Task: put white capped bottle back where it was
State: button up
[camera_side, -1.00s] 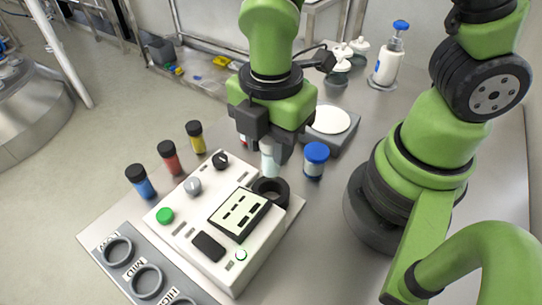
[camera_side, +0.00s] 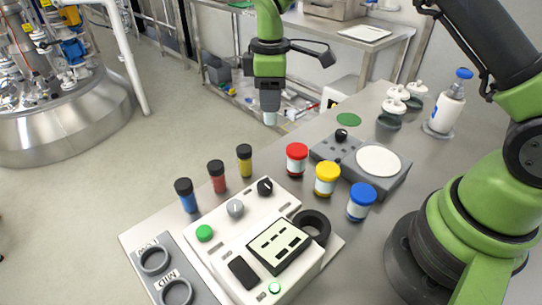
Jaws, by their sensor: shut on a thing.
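My gripper (camera_side: 268,92) is shut on the white capped bottle (camera_side: 269,118), held upright with its pale lower part hanging below the fingers. Its cap is hidden in the jaws. The gripper is up in the air, left of a flat green disc (camera_side: 349,120) on the bench and beyond the row of capped jars. The row has a red-capped jar (camera_side: 297,160), a yellow-capped jar (camera_side: 327,179) and a blue-capped jar (camera_side: 361,202). The black ring holder (camera_side: 314,226) on the white instrument is empty.
The white instrument (camera_side: 236,262) stands in front. Black-capped vials in blue (camera_side: 187,197), red (camera_side: 217,177) and yellow (camera_side: 245,161) stand behind it. A grey device with a round white plate (camera_side: 378,161) is at right. A blue-capped white bottle (camera_side: 447,105) stands further back.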

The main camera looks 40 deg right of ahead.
jog(key=f, duration=1)
jog(key=shift+w+d, duration=0.15)
jog(key=shift+d, duration=0.05)
jog(key=shift+f, duration=0.15)
jog(key=o, duration=1)
